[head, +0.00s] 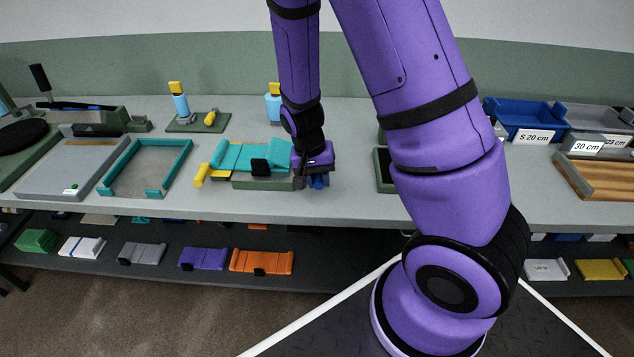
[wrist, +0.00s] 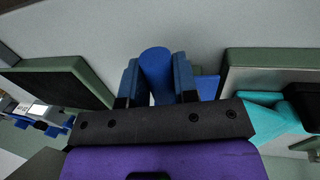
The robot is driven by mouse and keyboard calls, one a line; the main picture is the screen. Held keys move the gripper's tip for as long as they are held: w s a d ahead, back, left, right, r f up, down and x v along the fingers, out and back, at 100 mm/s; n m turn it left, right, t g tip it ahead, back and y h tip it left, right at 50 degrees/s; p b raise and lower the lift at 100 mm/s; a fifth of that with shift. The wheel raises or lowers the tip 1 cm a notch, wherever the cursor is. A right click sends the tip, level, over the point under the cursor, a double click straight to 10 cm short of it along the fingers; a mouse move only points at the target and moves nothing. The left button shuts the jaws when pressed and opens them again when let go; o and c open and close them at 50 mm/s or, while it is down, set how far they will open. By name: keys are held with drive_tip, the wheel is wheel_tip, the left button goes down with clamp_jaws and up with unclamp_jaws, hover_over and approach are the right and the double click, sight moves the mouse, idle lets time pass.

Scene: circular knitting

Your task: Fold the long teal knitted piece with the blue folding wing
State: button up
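The teal knitted piece (head: 233,158) lies on a low green folding stand (head: 252,183), with a black block on it. It also shows at the right of the wrist view (wrist: 268,112). A yellow handle (head: 201,175) sticks out at the stand's left. My gripper (head: 316,180) is at the stand's right end, pointing down. In the wrist view its fingers (wrist: 157,85) lie close against both sides of the blue wing's round handle (wrist: 156,62). A flat blue part (wrist: 208,87) shows beside the handle. My gripper hides most of the blue wing in the head view.
A teal frame (head: 112,180) and a grey board (head: 62,170) stand at left. Behind are a yellow-topped bottle (head: 180,103) on a green base and a second bottle (head: 273,104). A dark green-rimmed tray (head: 382,172) stands to the right. Blue bins (head: 530,112) are farther right.

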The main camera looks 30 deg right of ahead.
drive_tip(key=o, duration=0.4)
drive_tip(key=shift+r, duration=0.1)
drive_tip(key=shift+w+a+r, duration=0.1)
drive_tip(key=shift+a+r, duration=0.05)
drive_tip(key=shift+r, duration=0.65)
drive_tip(key=shift+w+a+r, duration=0.1)
drive_tip(key=shift+r, duration=0.65)
drive_tip(key=shift+w+a+r, duration=0.1)
drive_tip(key=shift+a+r, duration=0.05)
drive_tip(key=shift+r, duration=1.15)
drive_tip(key=shift+a+r, duration=0.1)
drive_tip(key=s+a+r+n+t+y, duration=0.1)
drive_tip(key=s+r+n+t, duration=0.15)
drive_tip(key=r, duration=0.65)
drive_tip(key=s+r+n+t+y, duration=0.1)
drive_tip(key=s+r, duration=0.2)
drive_tip(key=r, duration=0.5)
drive_tip(key=s+r+n+t, duration=0.1)
drive_tip(key=s+r, duration=0.3)
drive_tip(key=s+r+n+t, duration=0.1)
drive_tip(key=s+r, duration=0.2)
drive_tip(key=s, duration=0.1)
drive_tip(key=s+r+n+t, duration=0.1)
drive_tip(key=s+r, duration=0.3)
drive_tip(key=shift+s+a+r+n, duration=0.25)
drive_tip(key=shift+a+r+n, duration=0.05)
drive_tip(key=shift+n, duration=0.05)
